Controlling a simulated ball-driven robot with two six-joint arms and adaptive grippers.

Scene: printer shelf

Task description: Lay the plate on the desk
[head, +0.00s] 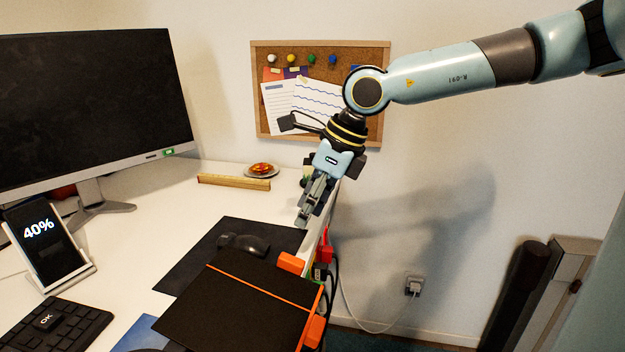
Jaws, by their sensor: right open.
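My right gripper (304,218) points down over the desk's right edge, to the right of the plate and nearer the camera. It is open, and I see nothing between its fingers. It hides part of the desk's back right corner. My left gripper is not in view.
A mouse (243,243) sits on a dark mat (200,262), with a black notebook (230,310) in front. The monitor (90,100), phone stand (45,250) and keyboard (55,325) fill the left. A corkboard (375,60) hangs behind.

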